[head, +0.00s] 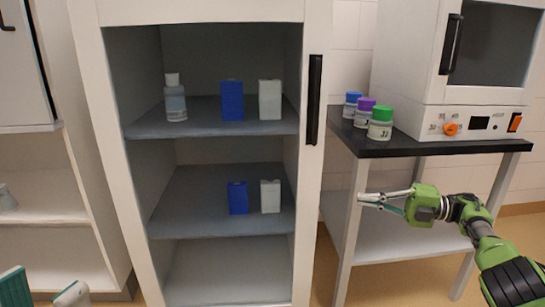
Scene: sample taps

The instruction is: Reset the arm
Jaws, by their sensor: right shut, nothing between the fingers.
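My right arm (483,229), green and black, comes in from the lower right. Its gripper (370,199) points left in front of the side table, below the dark tabletop. Its pale fingers with greenish pads are shut, with nothing between them. My left gripper (42,290) shows only as two white and teal fingertips at the bottom left corner. They stand apart with a gap between them, and nothing is seen in the gap. The rest of the left arm is out of view.
A white cabinet (316,190) stands open, with bottles and boxes on its shelves. The side table (440,149) holds three capped jars (380,124) and a white oven-like device (410,70). Another white shelf unit (50,200) is at the left.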

